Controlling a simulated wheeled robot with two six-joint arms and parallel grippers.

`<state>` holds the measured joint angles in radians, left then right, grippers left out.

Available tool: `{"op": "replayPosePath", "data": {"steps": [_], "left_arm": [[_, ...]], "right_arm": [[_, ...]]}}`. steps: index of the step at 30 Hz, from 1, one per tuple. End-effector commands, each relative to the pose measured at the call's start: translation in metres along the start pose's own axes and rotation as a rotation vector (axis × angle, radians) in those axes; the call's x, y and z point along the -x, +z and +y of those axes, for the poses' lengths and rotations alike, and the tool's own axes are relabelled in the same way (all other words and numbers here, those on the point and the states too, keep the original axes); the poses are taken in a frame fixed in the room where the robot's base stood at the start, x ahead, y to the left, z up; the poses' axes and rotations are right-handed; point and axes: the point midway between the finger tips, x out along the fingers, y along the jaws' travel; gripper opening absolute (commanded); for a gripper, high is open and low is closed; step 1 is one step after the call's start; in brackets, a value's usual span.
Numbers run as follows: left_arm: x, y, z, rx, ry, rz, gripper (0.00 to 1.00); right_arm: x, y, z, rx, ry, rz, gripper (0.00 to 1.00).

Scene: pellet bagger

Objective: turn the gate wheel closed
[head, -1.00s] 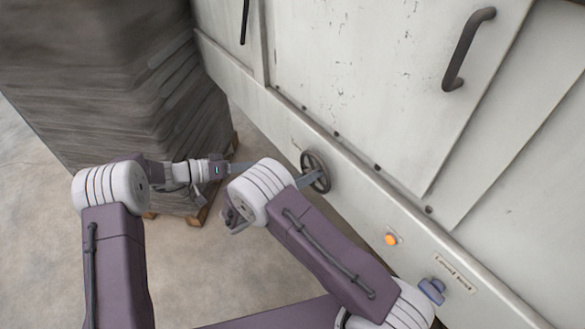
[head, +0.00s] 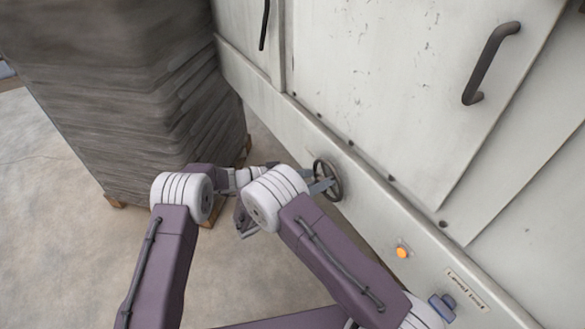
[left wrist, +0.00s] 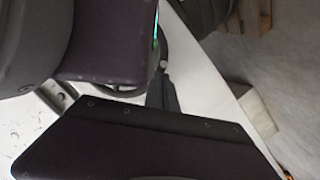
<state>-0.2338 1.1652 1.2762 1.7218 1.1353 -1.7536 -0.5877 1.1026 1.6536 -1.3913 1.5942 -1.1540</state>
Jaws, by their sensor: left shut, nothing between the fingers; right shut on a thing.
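The gate wheel (head: 338,184) is a dark, spoked handwheel on the low side of the pale machine, right of centre in the head view. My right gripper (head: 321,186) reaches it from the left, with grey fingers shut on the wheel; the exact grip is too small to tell. My left gripper is shut and empty. It lies left of the wheel, mostly hidden behind my right arm in the head view. Its dark fingers (left wrist: 161,82) show closed together in the left wrist view.
A dark wrapped pallet stack (head: 130,90) stands at the left. The machine has a large door handle (head: 490,62), an orange button (head: 402,252) and a blue knob (head: 442,306). My two arms are close together. Bare floor (head: 60,230) is free at the lower left.

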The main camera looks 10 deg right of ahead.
Motion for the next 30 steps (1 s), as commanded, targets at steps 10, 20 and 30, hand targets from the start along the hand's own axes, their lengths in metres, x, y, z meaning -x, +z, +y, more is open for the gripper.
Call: {"op": "replayPosePath", "data": {"steps": [10, 20, 30], "left_arm": [[-0.005, 0.006, 0.000, -0.001, -0.001, 0.000, 0.00], [-0.013, 0.016, -0.001, 0.058, 0.019, -0.002, 0.00], [-0.014, 0.018, -0.001, 0.056, 0.020, -0.006, 0.00]], "right_arm": [[0.001, -0.001, 0.002, 0.001, 0.005, 0.002, 0.00], [0.001, -0.001, 0.002, 0.000, 0.005, 0.001, 0.00], [0.001, 0.001, 0.001, -0.003, 0.005, -0.003, 0.58]]}}
